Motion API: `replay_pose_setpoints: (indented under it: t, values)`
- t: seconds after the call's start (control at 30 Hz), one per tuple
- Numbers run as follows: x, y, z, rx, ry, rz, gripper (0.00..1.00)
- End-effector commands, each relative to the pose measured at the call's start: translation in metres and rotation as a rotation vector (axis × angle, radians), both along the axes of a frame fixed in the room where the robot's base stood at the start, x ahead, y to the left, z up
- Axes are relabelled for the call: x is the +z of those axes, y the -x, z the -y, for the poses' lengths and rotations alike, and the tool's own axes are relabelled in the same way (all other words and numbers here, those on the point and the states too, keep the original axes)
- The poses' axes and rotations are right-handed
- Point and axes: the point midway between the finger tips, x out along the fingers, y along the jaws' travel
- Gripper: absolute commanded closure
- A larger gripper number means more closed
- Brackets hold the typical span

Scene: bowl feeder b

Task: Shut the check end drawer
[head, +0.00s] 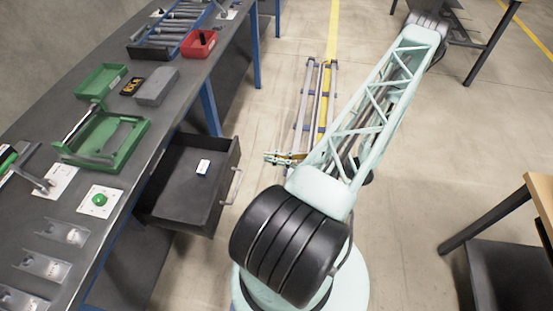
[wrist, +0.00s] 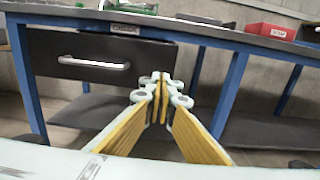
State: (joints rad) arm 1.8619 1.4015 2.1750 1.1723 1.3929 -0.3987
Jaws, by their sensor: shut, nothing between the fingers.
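The check end drawer (head: 218,197) is a dark grey drawer pulled out from under the workbench, with a pale bar handle (head: 237,186) on its front. A small white-and-blue item (head: 203,167) lies inside it. In the wrist view the drawer front (wrist: 60,50) is at the left, with its silver handle (wrist: 93,64), and a CHECK label (wrist: 125,29) shows on the bench edge. My gripper (head: 270,157) is shut and empty, to the right of the drawer and apart from it in the head view. Its yellow-padded fingers (wrist: 158,83) meet right of the handle in the wrist view.
The workbench (head: 60,220) runs along the left, carrying green trays (head: 125,150), a grey block (head: 157,87), a red bin (head: 199,43) and a rack of rods (head: 172,30). Blue bench legs (head: 210,108) stand beyond the drawer.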

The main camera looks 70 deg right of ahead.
Motion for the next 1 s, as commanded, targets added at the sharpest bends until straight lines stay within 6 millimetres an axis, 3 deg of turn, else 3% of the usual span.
replay_pose_setpoints:
  t: [1.0]
  values:
    - [-0.001, -0.081, -0.012, 0.001, 0.000, -0.001, 1.00]
